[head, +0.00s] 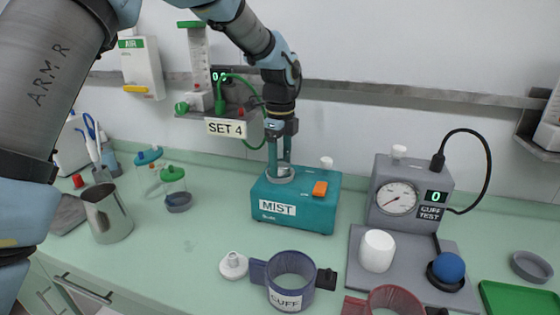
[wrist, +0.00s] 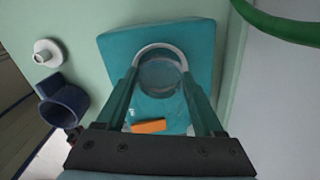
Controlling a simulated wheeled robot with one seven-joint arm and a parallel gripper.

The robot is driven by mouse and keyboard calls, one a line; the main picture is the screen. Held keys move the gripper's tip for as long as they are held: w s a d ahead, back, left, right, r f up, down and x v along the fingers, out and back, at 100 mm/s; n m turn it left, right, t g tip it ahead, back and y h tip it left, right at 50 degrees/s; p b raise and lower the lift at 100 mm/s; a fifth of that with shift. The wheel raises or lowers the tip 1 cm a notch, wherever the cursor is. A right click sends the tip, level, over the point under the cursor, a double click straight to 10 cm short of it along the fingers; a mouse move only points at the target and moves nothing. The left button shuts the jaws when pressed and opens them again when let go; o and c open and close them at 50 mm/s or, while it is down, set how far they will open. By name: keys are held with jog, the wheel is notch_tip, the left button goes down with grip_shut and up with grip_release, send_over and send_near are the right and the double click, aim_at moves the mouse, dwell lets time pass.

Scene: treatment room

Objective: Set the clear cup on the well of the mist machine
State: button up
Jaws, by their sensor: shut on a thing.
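The mist machine (head: 325,205) is a teal box labelled MIST on the counter, with an orange switch (head: 320,188) on its sloped face. Its round well has a pale ring (head: 283,177) on top, and the machine also shows in the wrist view (wrist: 116,50). My gripper (head: 280,165) points down over the well, fingers shut on the clear cup (wrist: 160,76). The cup is see-through and lies over the well ring between the fingertips in the wrist view. I cannot tell whether its base touches the well.
A cuff tester (head: 411,195) stands to the right. A blue cuff (head: 292,283), a white cap (head: 233,266) and a red cuff (head: 388,300) lie in front. A steel jug (head: 107,215) and lidded clear jars (head: 174,185) are left. The SET 4 shelf (head: 226,127) hangs behind with a green tube.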

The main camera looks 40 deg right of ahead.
jog(key=shift+s+a+f, duration=0.1)
jog(key=shift+a+f, duration=0.05)
jog(key=shift+f, duration=0.5)
jog(key=shift+s+a+f, duration=0.1)
jog(key=shift+a+f, duration=0.05)
jog(key=shift+f, duration=0.45)
jog(key=o, duration=1.5)
jog(key=shift+w+d, duration=0.1)
jog(key=shift+c, duration=0.2)
jog(key=shift+w+r+p, duration=0.1)
jog(key=shift+r+p, duration=1.05)
jog(key=shift+r, duration=0.15)
jog(key=shift+d+r+p, duration=0.2)
jog(key=shift+r+p, duration=1.6)
jog(key=shift+r, duration=0.65)
jog(key=shift+d, duration=0.1)
